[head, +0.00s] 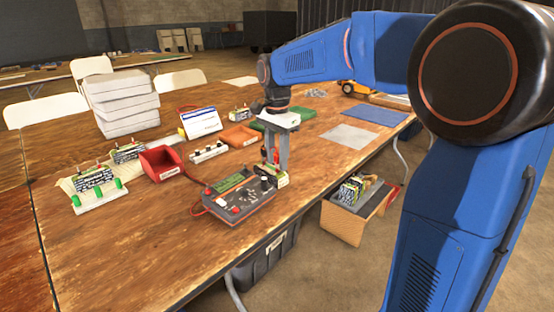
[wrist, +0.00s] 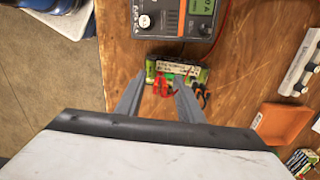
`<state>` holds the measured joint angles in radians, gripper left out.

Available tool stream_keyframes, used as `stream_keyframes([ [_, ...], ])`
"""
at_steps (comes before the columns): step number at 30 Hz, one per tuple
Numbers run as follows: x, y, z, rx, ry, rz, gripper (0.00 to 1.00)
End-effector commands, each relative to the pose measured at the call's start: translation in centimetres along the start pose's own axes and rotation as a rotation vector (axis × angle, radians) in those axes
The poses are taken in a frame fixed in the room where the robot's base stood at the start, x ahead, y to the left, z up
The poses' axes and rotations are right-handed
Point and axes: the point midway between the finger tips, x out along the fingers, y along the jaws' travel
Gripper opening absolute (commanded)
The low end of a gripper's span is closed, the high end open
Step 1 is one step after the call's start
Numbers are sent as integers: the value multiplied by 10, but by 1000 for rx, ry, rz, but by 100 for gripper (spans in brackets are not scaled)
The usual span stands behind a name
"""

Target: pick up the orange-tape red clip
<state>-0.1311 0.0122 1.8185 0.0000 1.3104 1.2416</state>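A red clip (wrist: 161,86) sits at the near edge of a green battery pack (wrist: 190,74) in the wrist view. I cannot make out orange tape on it for certain. A dark clip with some orange (wrist: 201,92) is at the pack's right end. My gripper (wrist: 160,88) is open, its two grey fingers apart on either side of the red clip, and it holds nothing. In the head view my gripper (head: 276,158) points down over the pack (head: 281,180), with a bit of red (head: 276,156) between the fingers.
A grey charger (head: 240,196) with a green screen and red lead lies left of the pack. A red bin (head: 162,163), an orange tray (head: 239,136) and a white strip (head: 208,152) stand behind on the table. The table's front edge is close by.

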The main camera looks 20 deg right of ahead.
Motion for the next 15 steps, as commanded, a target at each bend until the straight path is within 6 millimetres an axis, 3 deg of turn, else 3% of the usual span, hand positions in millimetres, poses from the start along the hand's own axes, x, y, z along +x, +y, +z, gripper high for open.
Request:
stream_keyframes([
  [2, 0, 0, 0, 0, 0, 0, 34],
  [6, 0, 0, 0, 0, 0, 0, 1],
  [15, -1, 0, 0, 0, 0, 0, 0],
])
